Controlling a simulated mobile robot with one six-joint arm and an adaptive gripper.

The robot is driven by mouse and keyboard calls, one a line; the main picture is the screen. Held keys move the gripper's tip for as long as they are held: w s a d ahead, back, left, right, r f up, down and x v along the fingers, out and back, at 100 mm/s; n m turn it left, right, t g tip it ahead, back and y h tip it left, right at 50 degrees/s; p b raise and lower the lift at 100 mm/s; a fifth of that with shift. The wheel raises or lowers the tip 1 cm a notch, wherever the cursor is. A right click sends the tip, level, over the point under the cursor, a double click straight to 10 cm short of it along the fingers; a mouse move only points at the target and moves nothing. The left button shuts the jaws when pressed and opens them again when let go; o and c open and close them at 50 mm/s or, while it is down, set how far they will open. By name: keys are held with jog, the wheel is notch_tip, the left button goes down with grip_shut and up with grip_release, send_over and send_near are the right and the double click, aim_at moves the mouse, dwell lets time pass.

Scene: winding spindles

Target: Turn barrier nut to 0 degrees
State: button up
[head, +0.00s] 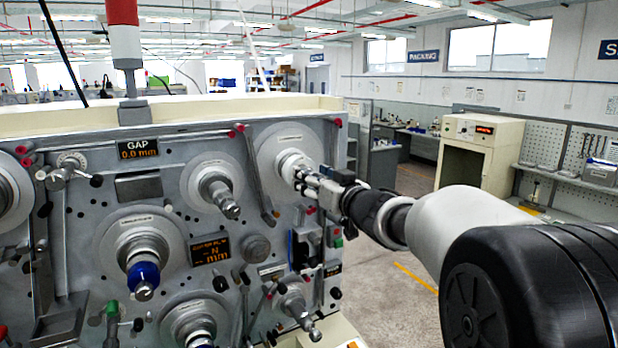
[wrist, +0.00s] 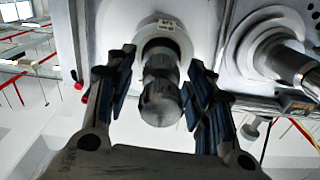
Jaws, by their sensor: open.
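The spindle at the upper right of the machine panel carries a pale round hub (head: 291,162), with a large grey disc behind it. My gripper (head: 308,182) is at this spindle, coming from the right. In the wrist view a dark grey knob-like nut (wrist: 161,102) sticks out from the spindle toward the camera. My open gripper (wrist: 160,66) has one finger on each side of it. A gap shows at the left finger; the right finger is very close, and I cannot tell whether it touches. The small label is too small to read, so I cannot confirm which nut this is.
Another spindle (wrist: 285,55) stands close on the right in the wrist view. The panel holds more spindles, including one with a blue collar (head: 143,275), and a slanted bar (head: 258,180) left of my gripper. A gap display (head: 138,149) reads 0.0 mm.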

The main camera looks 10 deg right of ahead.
jog(key=shift+c, duration=0.4)
jog(key=c, duration=1)
